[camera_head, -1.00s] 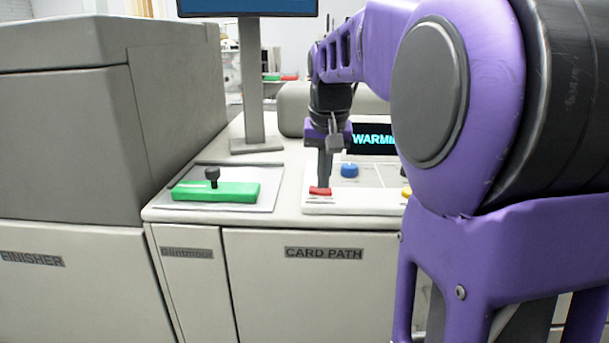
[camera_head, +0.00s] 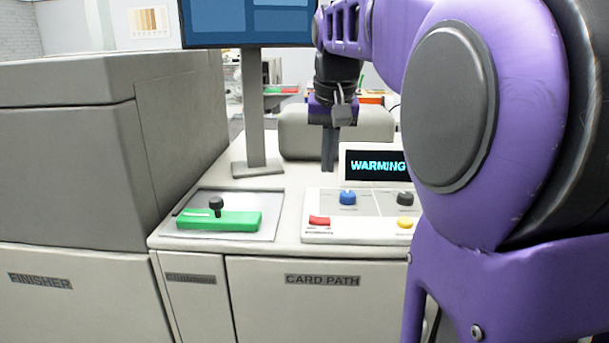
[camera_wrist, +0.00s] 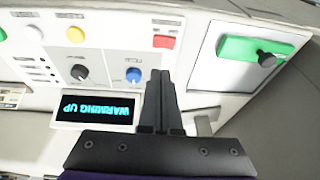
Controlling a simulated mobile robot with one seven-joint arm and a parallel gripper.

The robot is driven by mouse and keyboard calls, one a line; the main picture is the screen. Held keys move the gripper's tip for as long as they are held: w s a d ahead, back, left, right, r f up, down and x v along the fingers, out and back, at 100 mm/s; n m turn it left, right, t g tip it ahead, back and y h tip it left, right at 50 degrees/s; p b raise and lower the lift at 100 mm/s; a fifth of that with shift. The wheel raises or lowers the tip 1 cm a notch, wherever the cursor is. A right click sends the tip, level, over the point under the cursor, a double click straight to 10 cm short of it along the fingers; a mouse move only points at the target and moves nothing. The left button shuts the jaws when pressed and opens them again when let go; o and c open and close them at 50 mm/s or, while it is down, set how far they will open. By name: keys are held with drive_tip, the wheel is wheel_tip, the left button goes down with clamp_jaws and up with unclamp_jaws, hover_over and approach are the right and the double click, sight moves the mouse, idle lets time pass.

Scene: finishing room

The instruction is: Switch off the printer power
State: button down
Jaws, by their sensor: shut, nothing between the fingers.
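The red switch also shows in the wrist view (camera_wrist: 164,42). My gripper (camera_head: 329,168) is shut and empty, raised above the panel behind the red switch. In the wrist view its fingertips (camera_wrist: 160,75) lie beside the blue knob (camera_wrist: 133,75), apart from the switch. I cannot tell which part is the power control.
A green handle with a black knob (camera_head: 218,220) lies on a plate left of the panel. A monitor post (camera_head: 252,100) stands behind it. The tall grey finisher (camera_head: 65,160) fills the left. Bare counter lies between plate and panel.

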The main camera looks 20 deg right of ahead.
drive_tip(key=shift+v, duration=1.15)
drive_tip(key=shift+r+p, duration=0.1)
drive_tip(key=shift+p, duration=0.2)
drive_tip(key=p, duration=0.2)
drive_tip(key=a+p, duration=0.1)
drive_tip(key=shift+w+a+r+p, duration=0.1)
drive_tip(key=shift+w+r+p, duration=0.05)
drive_tip(key=shift+w+p, duration=0.25)
approach(314, 216)
drive_tip(key=b+x, duration=0.1)
drive_tip(key=x, duration=0.4)
drive_tip(key=shift+w, duration=0.1)
drive_tip(key=shift+f, duration=0.7)
